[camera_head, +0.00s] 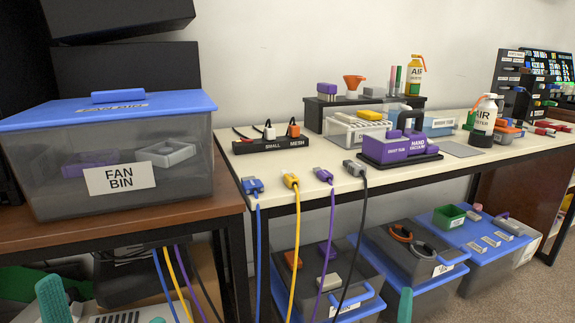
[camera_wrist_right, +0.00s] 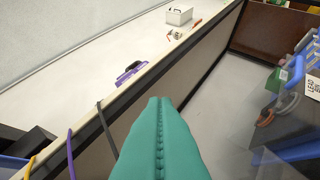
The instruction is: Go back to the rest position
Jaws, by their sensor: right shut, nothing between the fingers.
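My right gripper (camera_head: 405,305) shows as a teal fingertip at the bottom edge of the head view, in front of the bins under the white table. In the right wrist view its teal fingers (camera_wrist_right: 160,103) are pressed together with nothing between them. They point along the front edge of the table and touch nothing that I can see. At the lower left of the head view, a teal finger of my left gripper (camera_head: 52,300) shows; most of that gripper is cut off, and its opening cannot be judged.
The white table (camera_head: 270,172) has blue, yellow, purple and dark cables hanging over its front edge. The purple hand vacuum (camera_head: 398,148) stands on it. A fan bin (camera_head: 120,178) sits on the brown table at left. Lidded bins (camera_head: 450,232) stand below.

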